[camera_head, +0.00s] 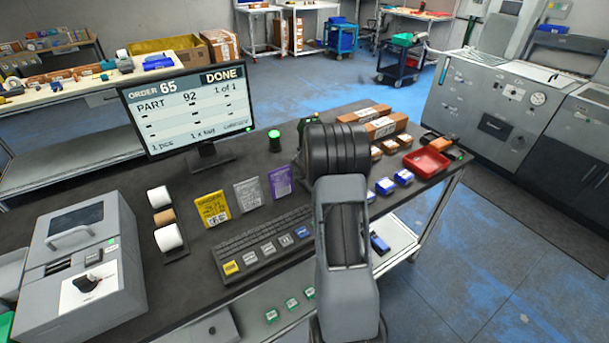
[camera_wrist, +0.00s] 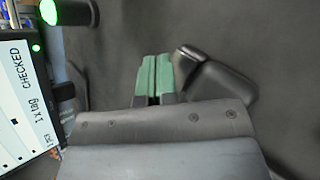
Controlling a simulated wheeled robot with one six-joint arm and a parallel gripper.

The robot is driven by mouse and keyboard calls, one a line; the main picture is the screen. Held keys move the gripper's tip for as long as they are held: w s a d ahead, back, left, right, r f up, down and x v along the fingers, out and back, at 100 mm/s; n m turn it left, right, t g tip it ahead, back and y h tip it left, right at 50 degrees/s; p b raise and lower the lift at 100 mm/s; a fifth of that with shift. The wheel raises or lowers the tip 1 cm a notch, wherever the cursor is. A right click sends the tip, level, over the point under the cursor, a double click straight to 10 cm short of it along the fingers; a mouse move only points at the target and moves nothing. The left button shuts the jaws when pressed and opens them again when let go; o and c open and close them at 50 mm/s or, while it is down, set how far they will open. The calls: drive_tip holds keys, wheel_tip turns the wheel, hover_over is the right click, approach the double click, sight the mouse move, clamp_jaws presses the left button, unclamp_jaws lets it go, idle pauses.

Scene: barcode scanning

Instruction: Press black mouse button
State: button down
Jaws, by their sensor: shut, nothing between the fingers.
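In the wrist view my gripper (camera_wrist: 155,78) has its green fingertips together, with nothing between them. A black, rounded object (camera_wrist: 222,88) with a lighter grey end lies on the dark surface just right of the fingertips. It may be the mouse, but I cannot tell for sure, nor whether a finger touches it. My gripper's lower edge hides part of it.
The monitor (camera_head: 195,108) reads order 65, DONE; its edge shows left in the wrist view (camera_wrist: 20,100). A green-topped cylinder (camera_wrist: 68,12) stands near it. The keyboard (camera_head: 262,240), order cards (camera_head: 247,195), printer (camera_head: 80,265) and red tray (camera_head: 426,163) are on the bench.

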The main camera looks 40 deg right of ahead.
drive_tip(key=shift+r+p, duration=2.45)
drive_tip(key=shift+r, duration=0.1)
